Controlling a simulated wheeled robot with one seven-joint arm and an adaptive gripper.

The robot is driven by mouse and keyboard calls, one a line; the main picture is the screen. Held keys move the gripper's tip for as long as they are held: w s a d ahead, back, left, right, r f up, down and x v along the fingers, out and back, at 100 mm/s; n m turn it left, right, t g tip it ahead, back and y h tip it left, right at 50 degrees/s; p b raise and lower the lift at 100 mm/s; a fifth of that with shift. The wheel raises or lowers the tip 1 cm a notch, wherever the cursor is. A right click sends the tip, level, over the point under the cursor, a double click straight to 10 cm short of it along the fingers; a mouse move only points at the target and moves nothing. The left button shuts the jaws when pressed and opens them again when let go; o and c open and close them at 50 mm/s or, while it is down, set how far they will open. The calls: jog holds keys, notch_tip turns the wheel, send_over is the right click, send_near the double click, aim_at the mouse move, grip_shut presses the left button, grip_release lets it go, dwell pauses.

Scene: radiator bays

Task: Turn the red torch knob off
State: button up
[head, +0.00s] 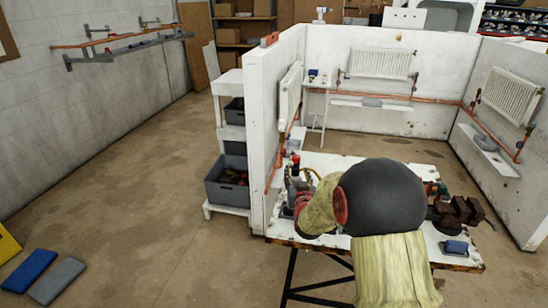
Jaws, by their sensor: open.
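A small red-topped upright item (295,165) stands at the back left of the workbench (345,163). It may be the torch; its knob is too small to make out. My arm reaches over the bench and covers much of its middle. My gripper (290,208) is at the bench's left side, just in front of the red-topped item, small and partly hidden among grey and dark parts. I see nothing held in it, and I cannot tell whether it touches anything.
A dark reddish vise (456,212) and a small blue item (456,247) are on the bench's right. A white partition (265,115) rises close along its left. Radiators (380,63) and copper pipes line the bay. The floor at left is mostly clear, with blue and grey pads (28,270).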

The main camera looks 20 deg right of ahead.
aim_at(296, 160)
jog(key=shift+d+r+t, duration=0.2)
jog(key=shift+r+t, duration=0.3)
jog(key=shift+r, duration=0.6)
jog(key=b+x, duration=0.1)
jog(key=x, duration=0.6)
jog(key=shift+w+d+b, duration=0.15)
jog(key=shift+w+b, duration=0.1)
jog(key=shift+b, duration=0.05)
jog(key=shift+c, duration=0.5)
grip_shut()
